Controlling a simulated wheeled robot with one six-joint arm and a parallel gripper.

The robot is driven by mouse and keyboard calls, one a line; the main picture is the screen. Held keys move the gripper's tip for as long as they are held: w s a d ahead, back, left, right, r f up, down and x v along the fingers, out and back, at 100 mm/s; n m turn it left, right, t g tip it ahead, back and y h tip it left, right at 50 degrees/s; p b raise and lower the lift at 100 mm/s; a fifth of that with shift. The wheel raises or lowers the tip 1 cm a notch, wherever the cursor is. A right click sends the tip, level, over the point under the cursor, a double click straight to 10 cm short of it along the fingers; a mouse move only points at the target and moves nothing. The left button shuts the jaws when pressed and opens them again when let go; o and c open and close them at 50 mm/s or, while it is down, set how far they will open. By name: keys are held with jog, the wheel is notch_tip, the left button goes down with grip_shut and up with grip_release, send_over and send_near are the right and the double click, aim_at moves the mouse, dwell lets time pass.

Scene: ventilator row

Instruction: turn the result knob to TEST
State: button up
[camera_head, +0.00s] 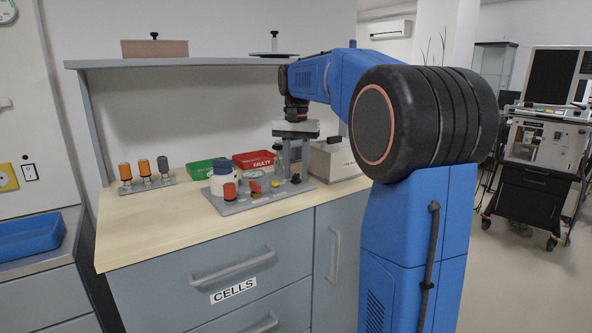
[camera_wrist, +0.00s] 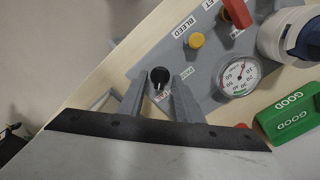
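The result knob (camera_wrist: 158,76) is a small black round knob with a white mark, on the grey panel (camera_wrist: 205,70). A PASS label lies to its right and another, partly hidden label lies just below it. No TEST label can be read. My gripper (camera_wrist: 159,80) is open, with one grey finger on each side of the knob. Gaps show between fingers and knob in the wrist view. In the head view my gripper (camera_head: 294,163) points down over the panel.
The panel also bears a yellow button (camera_wrist: 196,40), a red lever (camera_wrist: 237,12) and a round gauge (camera_wrist: 240,76). A white canister (camera_head: 222,181) stands at its left. Green (camera_head: 202,170) and red FAULTY (camera_head: 254,159) bins stand behind. A shelf (camera_head: 190,61) hangs above.

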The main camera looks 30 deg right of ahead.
grip_shut()
jog(key=shift+n, duration=0.4)
jog(key=n, duration=0.3)
jog(key=shift+n, duration=0.4)
jog(key=n, duration=0.4)
jog(key=shift+n, duration=0.7)
grip_release()
